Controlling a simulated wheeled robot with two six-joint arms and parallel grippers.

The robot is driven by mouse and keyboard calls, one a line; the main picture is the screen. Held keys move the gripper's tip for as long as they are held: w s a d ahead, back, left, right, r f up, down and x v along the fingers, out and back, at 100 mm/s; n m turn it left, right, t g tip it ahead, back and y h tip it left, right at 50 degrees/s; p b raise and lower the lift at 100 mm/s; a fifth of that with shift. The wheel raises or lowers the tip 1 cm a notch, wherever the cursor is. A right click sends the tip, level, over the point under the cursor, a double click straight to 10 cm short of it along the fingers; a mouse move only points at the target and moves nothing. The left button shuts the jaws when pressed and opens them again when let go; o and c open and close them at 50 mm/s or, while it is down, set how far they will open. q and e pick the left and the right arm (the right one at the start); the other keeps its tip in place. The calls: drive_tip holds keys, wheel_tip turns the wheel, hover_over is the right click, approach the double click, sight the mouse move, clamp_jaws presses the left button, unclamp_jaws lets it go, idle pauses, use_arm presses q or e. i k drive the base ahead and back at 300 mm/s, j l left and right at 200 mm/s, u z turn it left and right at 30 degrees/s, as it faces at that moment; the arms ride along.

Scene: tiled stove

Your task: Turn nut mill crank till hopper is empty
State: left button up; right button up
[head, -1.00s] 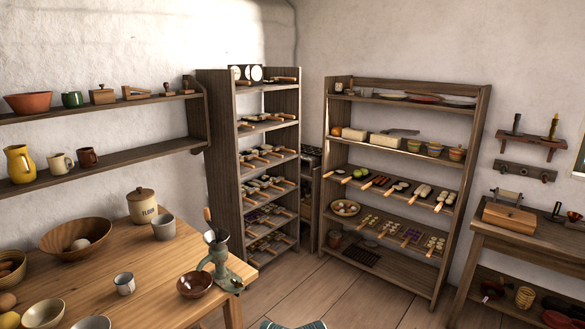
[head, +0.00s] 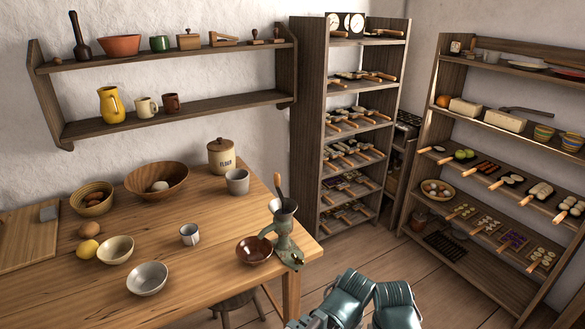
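The green nut mill (head: 285,238) stands at the right front corner of the wooden table (head: 200,268). Its flared hopper is on top; its contents cannot be made out. A dark, upright handle-like piece (head: 279,187) rises at the hopper. A curved green part reaches left from the mill's body; I cannot tell if it is the crank. A reddish-brown bowl (head: 254,250) sits just left of the mill. Teal parts of my own arms show at the bottom, right of the table, apart from the mill. Neither gripper can be seen.
On the table are a flour jar (head: 221,157), grey cup (head: 237,182), small mug (head: 190,235), wooden bowl (head: 157,181), pale bowl (head: 147,279) and lemon (head: 88,250). A stool (head: 238,304) is under the table edge. Floor (head: 440,285) is open between table and shelves.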

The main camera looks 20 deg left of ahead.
sight(277, 177)
drive_tip(key=i+l, duration=0.2)
drive_tip(key=i, duration=0.3)
drive_tip(key=i+l, duration=0.15)
drive_tip(key=i, duration=0.4)
drive_tip(key=i+l, duration=0.2)
drive_tip(key=i, duration=0.3)
drive_tip(key=i+l, duration=0.2)
drive_tip(key=i, duration=0.35)
drive_tip(key=i+l, duration=0.2)
drive_tip(key=i, duration=0.3)
drive_tip(key=i+l, duration=0.15)
drive_tip(key=i, duration=0.4)
drive_tip(key=u, duration=3.15)
